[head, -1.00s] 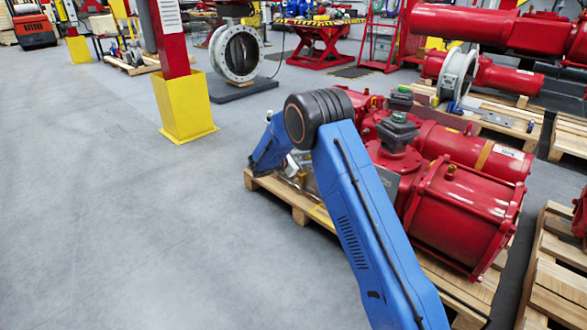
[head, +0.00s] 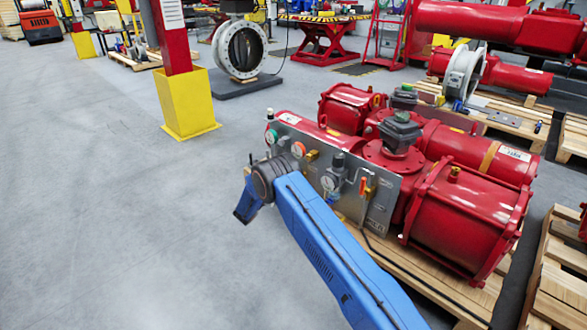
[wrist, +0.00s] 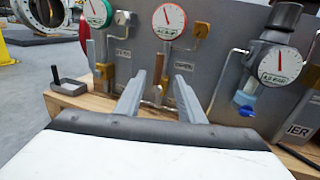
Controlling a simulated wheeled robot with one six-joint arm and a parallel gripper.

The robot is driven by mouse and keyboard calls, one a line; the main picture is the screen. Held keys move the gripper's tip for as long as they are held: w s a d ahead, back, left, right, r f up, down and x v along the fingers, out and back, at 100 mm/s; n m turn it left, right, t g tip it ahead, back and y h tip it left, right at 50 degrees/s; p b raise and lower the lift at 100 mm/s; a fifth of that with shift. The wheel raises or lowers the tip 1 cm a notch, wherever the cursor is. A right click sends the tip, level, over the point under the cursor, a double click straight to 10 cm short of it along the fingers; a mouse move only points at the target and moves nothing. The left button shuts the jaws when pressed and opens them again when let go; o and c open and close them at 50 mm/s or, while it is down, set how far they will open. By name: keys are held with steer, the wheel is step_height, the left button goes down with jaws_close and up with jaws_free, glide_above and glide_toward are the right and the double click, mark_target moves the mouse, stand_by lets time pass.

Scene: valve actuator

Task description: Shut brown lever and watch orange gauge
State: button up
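The metal panel (head: 379,205) on the red actuator carries several gauges and valves. The gauge with a red-orange rim (head: 298,149), likely the orange gauge, is upper middle in the wrist view (wrist: 169,20). Contact cannot be told. The head view does not show the fingers clearly.
A green-rimmed gauge (wrist: 95,12) is at left, a white-faced gauge (wrist: 280,64) and a blue fitting (wrist: 245,102) at right. Thin metal tubes run between them. The wooden pallet (head: 440,288) lies beneath the actuator. Grey floor (head: 120,220) is free at left.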

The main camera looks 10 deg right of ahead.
steer(key=x, duration=1.6)
steer(key=shift+w+d, duration=0.2)
steer(key=shift+w, duration=0.1)
jaws_close()
